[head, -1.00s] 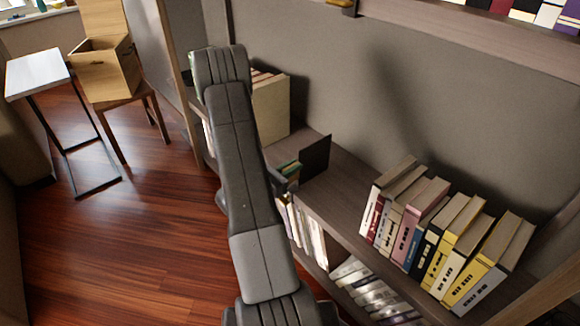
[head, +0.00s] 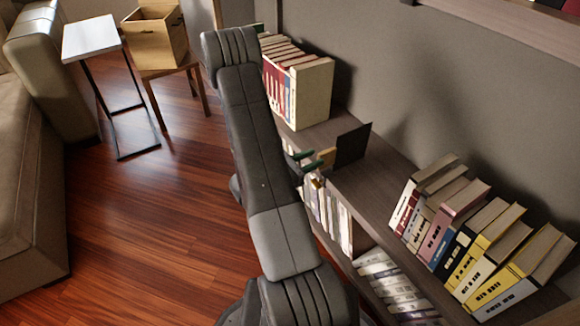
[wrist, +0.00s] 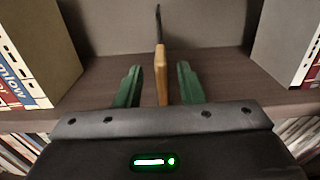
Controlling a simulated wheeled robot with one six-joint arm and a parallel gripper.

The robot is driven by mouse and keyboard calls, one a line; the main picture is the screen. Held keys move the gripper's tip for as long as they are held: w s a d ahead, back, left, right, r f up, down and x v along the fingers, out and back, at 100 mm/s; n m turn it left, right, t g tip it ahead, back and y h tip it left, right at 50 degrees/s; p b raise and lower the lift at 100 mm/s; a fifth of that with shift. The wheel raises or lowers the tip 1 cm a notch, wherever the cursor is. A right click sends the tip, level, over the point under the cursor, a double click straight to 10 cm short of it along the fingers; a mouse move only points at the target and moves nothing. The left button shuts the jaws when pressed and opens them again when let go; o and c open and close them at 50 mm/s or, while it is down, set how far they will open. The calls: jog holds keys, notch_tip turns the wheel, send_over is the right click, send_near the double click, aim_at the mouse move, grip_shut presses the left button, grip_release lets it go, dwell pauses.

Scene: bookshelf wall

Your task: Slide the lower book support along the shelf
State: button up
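The lower book support shows in the head view as a dark upright plate (head: 353,145) with a wooden part on its near side, standing on the lower shelf board (head: 375,190) between two groups of books. In the wrist view the wooden part (wrist: 161,78) is upright and seen edge-on, with the dark plate behind it. My gripper (wrist: 159,68) has two green fingers, one on each side of the wooden part. A gap shows on both sides, so the gripper is open and not closed on it. In the head view my arm partly hides the gripper.
Upright books (head: 310,90) stand left of the support and leaning books (head: 470,240) to its right. Bare shelf lies on both sides of the support. More books (head: 328,210) sit on the level below. An upper shelf (head: 500,25) hangs above. A sofa (head: 30,200) stands at left.

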aim_at(336, 149)
jog(key=p+v, duration=0.1)
jog(key=v, duration=0.6)
jog(key=shift+s+a, duration=0.2)
dwell(0.4)
jog(key=shift+b+x, duration=1.15)
jog(key=shift+x, duration=5.8)
jog(key=shift+s, duration=0.1)
